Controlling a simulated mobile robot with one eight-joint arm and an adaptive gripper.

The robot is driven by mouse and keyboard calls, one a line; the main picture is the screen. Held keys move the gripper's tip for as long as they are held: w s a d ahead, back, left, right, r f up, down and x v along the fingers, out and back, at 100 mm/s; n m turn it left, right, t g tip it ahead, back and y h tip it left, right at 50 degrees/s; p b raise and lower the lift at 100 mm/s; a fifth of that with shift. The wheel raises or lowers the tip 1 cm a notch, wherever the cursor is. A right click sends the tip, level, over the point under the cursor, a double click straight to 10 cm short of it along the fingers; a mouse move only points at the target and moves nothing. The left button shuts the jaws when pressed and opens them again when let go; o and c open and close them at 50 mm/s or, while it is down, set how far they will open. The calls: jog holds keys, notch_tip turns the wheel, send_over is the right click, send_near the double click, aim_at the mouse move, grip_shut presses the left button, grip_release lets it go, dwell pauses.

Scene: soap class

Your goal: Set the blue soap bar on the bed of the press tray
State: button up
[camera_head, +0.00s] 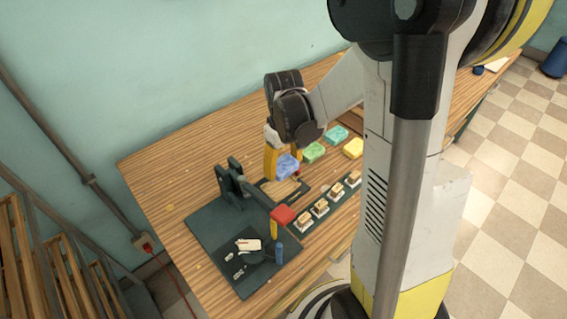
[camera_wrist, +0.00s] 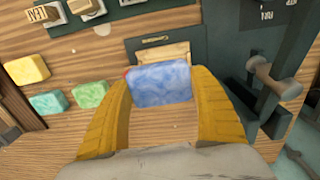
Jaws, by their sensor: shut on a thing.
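The blue soap bar (camera_head: 287,168) is held between the yellow fingers of my gripper (camera_head: 280,160). In the wrist view the blue soap bar (camera_wrist: 160,84) spans the gap between the fingertips of my gripper (camera_wrist: 161,80). The press tray (camera_head: 303,197) is dark with a tan bed (camera_head: 282,188) and lies on the table just below the soap in the head view. In the wrist view the press tray (camera_wrist: 190,38) shows beyond the soap, which covers part of its bed (camera_wrist: 165,54). The bar's height above the tray is hard to tell.
The dark green press (camera_head: 232,182) with a red-topped lever (camera_head: 284,215) stands beside the tray. Several stamps (camera_head: 320,208) sit on a dark strip. Green (camera_head: 314,152), teal (camera_head: 336,135) and yellow (camera_head: 353,148) soap bars lie behind. The table's left part (camera_head: 165,180) is mostly clear.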

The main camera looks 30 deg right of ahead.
aim_at(281, 186)
jog(key=shift+a+f, duration=0.15)
jog(key=shift+a, duration=0.5)
jog(key=shift+d+f+b, duration=0.25)
jog(key=shift+f+b, duration=0.4)
jog(key=shift+f, duration=0.05)
notch_tip(281, 186, down, 4)
jog(key=b, duration=0.3)
jog(key=shift+a, duration=0.1)
jog(key=shift+f, duration=0.15)
jog(key=shift+c, duration=0.8)
jog(key=shift+r, duration=0.4)
jog(key=shift+c, duration=0.3)
jog(key=c, duration=0.3)
jog(key=shift+c, duration=0.2)
jog(key=shift+r, duration=0.15)
